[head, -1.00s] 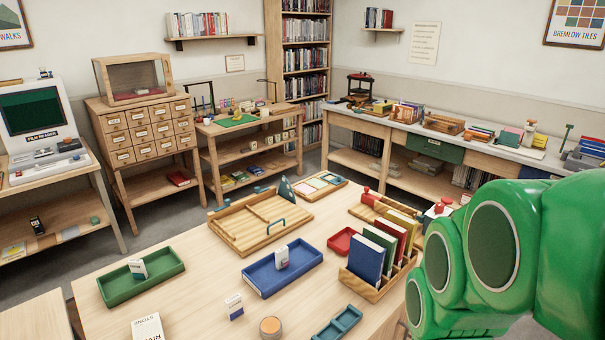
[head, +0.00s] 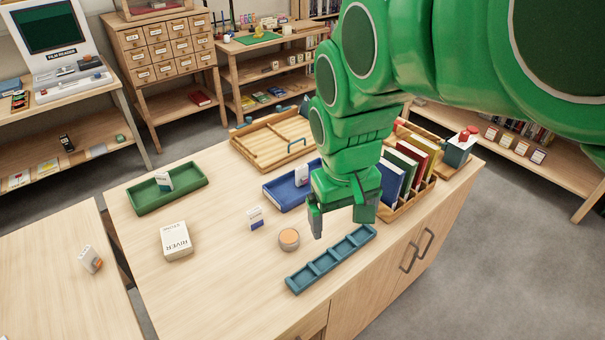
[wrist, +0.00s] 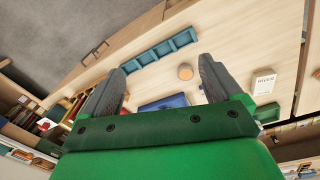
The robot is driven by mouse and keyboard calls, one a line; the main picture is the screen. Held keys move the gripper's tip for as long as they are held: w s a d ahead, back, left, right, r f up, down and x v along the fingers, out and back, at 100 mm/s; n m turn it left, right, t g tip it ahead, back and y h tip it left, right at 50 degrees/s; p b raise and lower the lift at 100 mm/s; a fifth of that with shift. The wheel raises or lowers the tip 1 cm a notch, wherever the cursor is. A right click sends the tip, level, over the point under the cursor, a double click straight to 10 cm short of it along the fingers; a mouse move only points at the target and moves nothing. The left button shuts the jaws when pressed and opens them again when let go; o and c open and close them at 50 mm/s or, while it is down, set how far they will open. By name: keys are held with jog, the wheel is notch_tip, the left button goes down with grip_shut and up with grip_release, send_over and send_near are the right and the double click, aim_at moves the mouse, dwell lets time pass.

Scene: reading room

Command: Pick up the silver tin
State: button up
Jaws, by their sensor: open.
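A small round tin (head: 289,239) with a tan-orange top and a greyish side stands upright on the wooden table (head: 215,275). It is the only tin I can make out, and its silver colour is hard to confirm. My gripper (head: 342,222) is open and empty, pointing down above the table, to the right of the tin and apart from it. In the wrist view the tin (wrist: 185,72) shows between my spread fingers (wrist: 162,66), nearer the right one and some way beyond the tips.
A blue-green compartment tray (head: 331,259) lies right of the tin. A blue tray (head: 283,190) and a book rack (head: 413,203) are behind, partly hidden by my arm. The front left tabletop is clear.

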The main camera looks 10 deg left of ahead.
jog(key=w+f+n+t+h, duration=0.1)
jog(key=w+f+n+h, duration=0.45)
jog(key=f, duration=0.35)
jog(key=n+t, duration=1)
jog(key=n, duration=1)
send_near(287, 239)
jog(key=x, duration=0.3)
jog(key=shift+f, duration=0.1)
jog(key=shift+t, duration=0.3)
jog(key=shift+x, duration=3.85)
jog(key=shift+s+f, duration=0.1)
jog(key=c, duration=1.1)
